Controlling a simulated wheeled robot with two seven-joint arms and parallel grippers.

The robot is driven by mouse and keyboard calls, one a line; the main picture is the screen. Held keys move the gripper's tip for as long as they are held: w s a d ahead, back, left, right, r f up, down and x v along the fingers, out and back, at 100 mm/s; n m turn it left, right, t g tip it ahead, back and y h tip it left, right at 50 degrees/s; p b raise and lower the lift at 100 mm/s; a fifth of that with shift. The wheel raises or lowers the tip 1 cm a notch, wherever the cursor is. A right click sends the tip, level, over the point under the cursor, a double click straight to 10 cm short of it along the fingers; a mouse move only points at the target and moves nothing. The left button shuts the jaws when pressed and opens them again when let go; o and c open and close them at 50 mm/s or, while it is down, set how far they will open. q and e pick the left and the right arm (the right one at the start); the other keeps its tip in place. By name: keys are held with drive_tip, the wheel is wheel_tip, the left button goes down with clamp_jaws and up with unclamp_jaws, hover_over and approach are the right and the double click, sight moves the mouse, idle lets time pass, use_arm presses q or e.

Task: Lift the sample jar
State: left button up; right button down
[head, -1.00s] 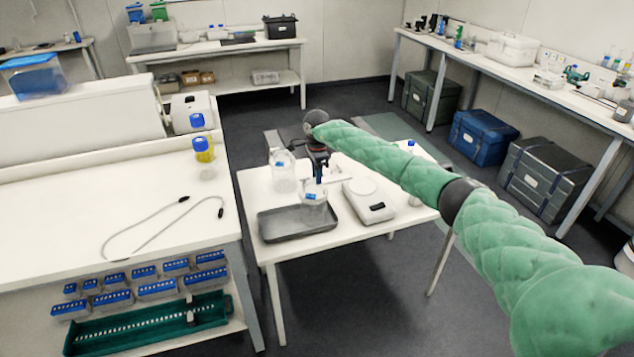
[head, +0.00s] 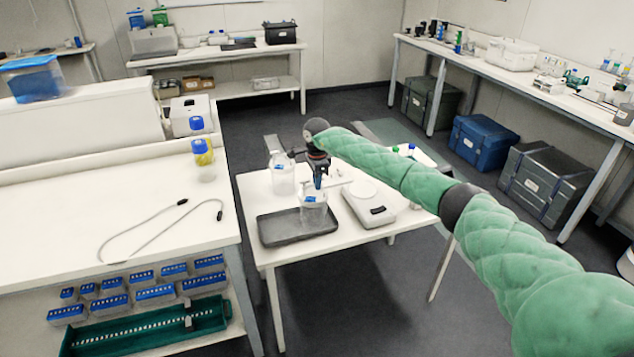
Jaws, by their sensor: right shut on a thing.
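A clear sample jar (head: 314,213) with a blue patch near its top shows on the small white table, overlapping the back right of the dark tray (head: 268,236). My right gripper (head: 318,186) points down from above and is shut on the top of the jar. Its fingers are small and partly hidden against the jar. I cannot tell whether the jar's base is touching the tray. My left gripper is not in view.
A clear blue-capped bottle (head: 282,180) stands close behind and left of the jar. A grey-white scale (head: 369,204) sits just to its right. Small capped bottles (head: 410,151) stand at the table's back right. The table's front right (head: 415,218) is clear.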

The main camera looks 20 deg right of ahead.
drive_tip(key=shift+r, duration=0.15)
drive_tip(key=shift+r, duration=2.9)
